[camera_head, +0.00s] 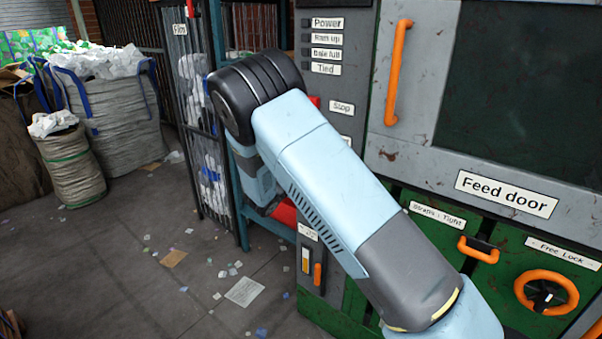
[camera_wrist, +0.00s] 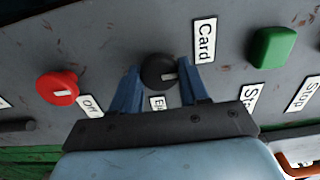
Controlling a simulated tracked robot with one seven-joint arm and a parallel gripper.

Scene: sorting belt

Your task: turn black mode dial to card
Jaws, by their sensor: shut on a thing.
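The black mode dial (camera_wrist: 156,66) is a small round knob on the grey panel in the wrist view. Its white pointer mark faces right in the picture. The "Card" label (camera_wrist: 204,40) is to the upper right of the dial. Another label (camera_wrist: 157,103) below the dial is partly hidden. My gripper (camera_wrist: 161,68) is shut on the dial, with one blue finger at each side. In the head view my arm covers the dial and gripper.
A red knob (camera_wrist: 57,88) is left of the dial, and a green button (camera_wrist: 272,47) is to its right. In the head view, the feed door has an orange handle (camera_head: 398,72), and an orange handwheel (camera_head: 520,288) is low right. Filled sacks (camera_head: 115,105) stand left; floor between has scraps.

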